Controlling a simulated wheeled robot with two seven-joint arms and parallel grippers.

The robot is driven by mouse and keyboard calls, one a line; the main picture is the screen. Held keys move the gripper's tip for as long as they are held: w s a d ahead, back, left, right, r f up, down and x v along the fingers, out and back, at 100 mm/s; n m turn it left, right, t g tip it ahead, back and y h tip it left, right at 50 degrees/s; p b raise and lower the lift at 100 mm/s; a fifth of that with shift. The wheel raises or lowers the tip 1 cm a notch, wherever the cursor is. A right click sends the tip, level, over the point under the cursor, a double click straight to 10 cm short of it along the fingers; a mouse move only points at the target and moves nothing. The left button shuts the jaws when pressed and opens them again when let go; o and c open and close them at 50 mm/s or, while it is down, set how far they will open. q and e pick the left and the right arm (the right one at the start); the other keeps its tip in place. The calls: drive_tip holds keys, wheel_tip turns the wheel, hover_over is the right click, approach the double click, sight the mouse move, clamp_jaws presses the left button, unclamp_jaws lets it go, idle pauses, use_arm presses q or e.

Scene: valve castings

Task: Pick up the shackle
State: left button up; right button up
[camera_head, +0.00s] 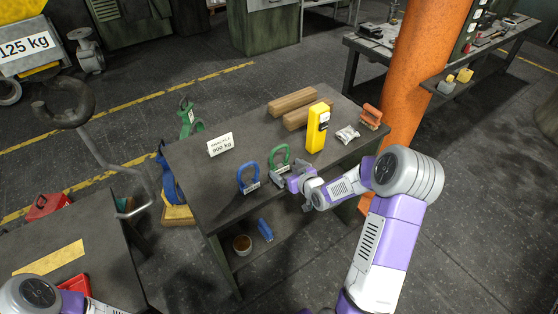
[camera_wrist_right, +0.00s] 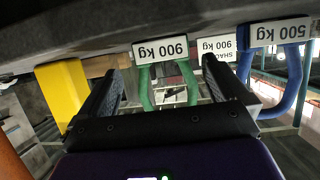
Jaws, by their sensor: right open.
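A green shackle (camera_head: 286,150) stands on the dark workbench, its label reading 900 kg in the upside-down right wrist view (camera_wrist_right: 146,90). A blue shackle (camera_head: 241,176) stands to its left in the head view; its label reads 500 kg in the wrist view (camera_wrist_right: 293,92). My right gripper (camera_head: 277,176) is open at the green shackle's near side. In the wrist view its two fingers (camera_wrist_right: 160,82) stand apart, with the green shackle showing between them. I see no grip on it. My left gripper is out of view; only part of that arm shows at the lower left.
A sign (camera_head: 220,144) reading 900 kg stands behind the shackles. A yellow device (camera_head: 317,127), wooden blocks (camera_head: 292,102), a small silvery packet (camera_head: 347,134) and an orange item (camera_head: 371,116) are to the right. An orange pillar (camera_head: 415,75) rises beyond the bench's right end.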

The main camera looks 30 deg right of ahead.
sight(280, 165)
drive_tip(key=x, duration=0.5)
drive_tip(key=shift+a+b, duration=0.15)
drive_tip(key=shift+b, duration=0.15)
drive_tip(key=shift+c, duration=0.3)
drive_tip(key=shift+r, duration=0.1)
drive_tip(key=c, duration=1.3)
wheel_tip(280, 165, up, 10)
drive_tip(key=shift+p, duration=1.1)
